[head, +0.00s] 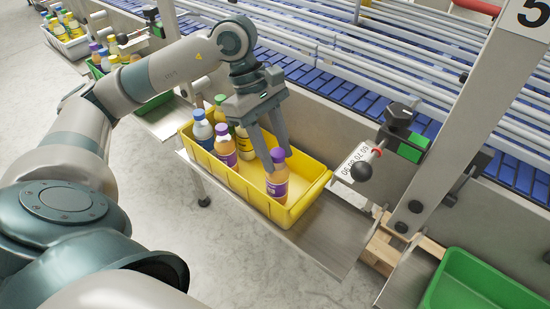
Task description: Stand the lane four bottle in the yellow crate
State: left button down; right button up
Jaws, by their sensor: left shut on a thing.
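The yellow crate (314,186) sits on a metal shelf below the conveyor, in the middle of the head view. My left gripper (268,156) points down into the crate and is shut on a purple-capped bottle (277,187) with orange-brown contents and a purple label. That bottle is upright inside the crate, towards its near right part; I cannot tell whether its base touches the floor. My right gripper is not in view.
A green crate (468,276) is at the lower right, past a grey post (468,130). A lever with a black knob (361,171) is close to the yellow crate's right end. More filled crates stand at the upper left. Blue conveyor lanes (395,85) run behind.

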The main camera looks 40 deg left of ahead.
aim_at(277, 178)
pick_arm(q)
notch_tip(277, 178, down, 3)
jog(key=shift+r+p, duration=0.15)
jog(key=shift+p, duration=0.2)
jog(key=shift+f, duration=0.25)
jog(key=c, duration=1.2)
grip_release()
jog(key=shift+o, duration=0.2)
jog(key=shift+r, duration=0.15)
